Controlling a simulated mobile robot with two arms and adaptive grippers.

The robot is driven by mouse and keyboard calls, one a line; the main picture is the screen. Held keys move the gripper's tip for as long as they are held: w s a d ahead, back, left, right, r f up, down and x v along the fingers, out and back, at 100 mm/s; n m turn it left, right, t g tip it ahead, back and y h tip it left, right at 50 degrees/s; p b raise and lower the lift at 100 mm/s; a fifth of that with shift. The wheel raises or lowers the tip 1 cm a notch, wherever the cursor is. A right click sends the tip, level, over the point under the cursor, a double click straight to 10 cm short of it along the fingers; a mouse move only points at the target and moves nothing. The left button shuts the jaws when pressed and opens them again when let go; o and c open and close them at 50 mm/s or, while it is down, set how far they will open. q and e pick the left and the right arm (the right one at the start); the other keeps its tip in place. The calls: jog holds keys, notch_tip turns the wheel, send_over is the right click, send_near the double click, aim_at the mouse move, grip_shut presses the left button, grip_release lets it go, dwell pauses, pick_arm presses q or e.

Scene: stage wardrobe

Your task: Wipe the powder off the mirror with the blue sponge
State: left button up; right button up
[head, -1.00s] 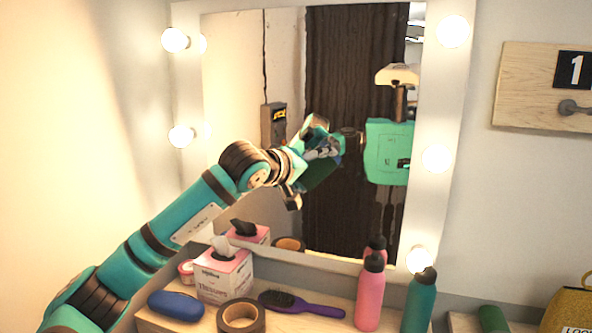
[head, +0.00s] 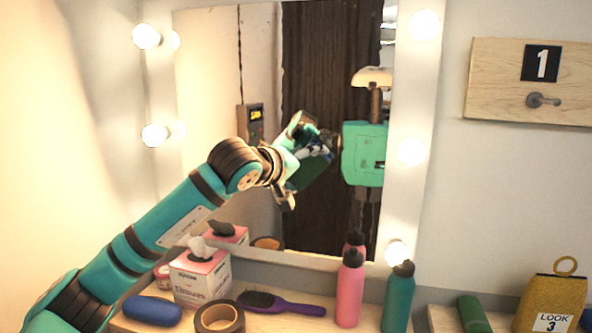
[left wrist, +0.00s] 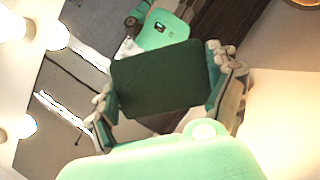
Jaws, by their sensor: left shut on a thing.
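The mirror (head: 208,80) stands upright in a white frame with bulbs. No powder can be made out on its visible glass. My left gripper (head: 303,170) is in front of the mirror's middle, shut on a dark green sponge-like block (head: 310,173). In the left wrist view the block (left wrist: 158,82) sits between the two fingers and looks green rather than blue. I cannot tell whether it touches the glass. A smooth blue oblong thing (head: 152,310) lies on the shelf at left; I cannot tell whether it is a sponge. My right gripper is not in view.
Below the mirror, the shelf (head: 275,324) holds a tissue box (head: 203,282), a tape roll (head: 219,318), a purple brush (head: 290,307), a pink bottle (head: 349,292) and a teal bottle (head: 397,300). A yellow bag (head: 550,300) stands at far right.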

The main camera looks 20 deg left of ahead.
pick_arm(q)
jog(key=s+b, duration=0.2)
jog(key=s, duration=0.1)
jog(key=shift+s, duration=0.4)
jog(key=shift+s+d, duration=0.1)
jog(key=shift+s, duration=0.5)
jog(key=shift+s+b, duration=0.1)
jog(key=shift+b, duration=0.2)
jog(key=shift+s+b, duration=0.6)
jog(key=shift+s, duration=0.8)
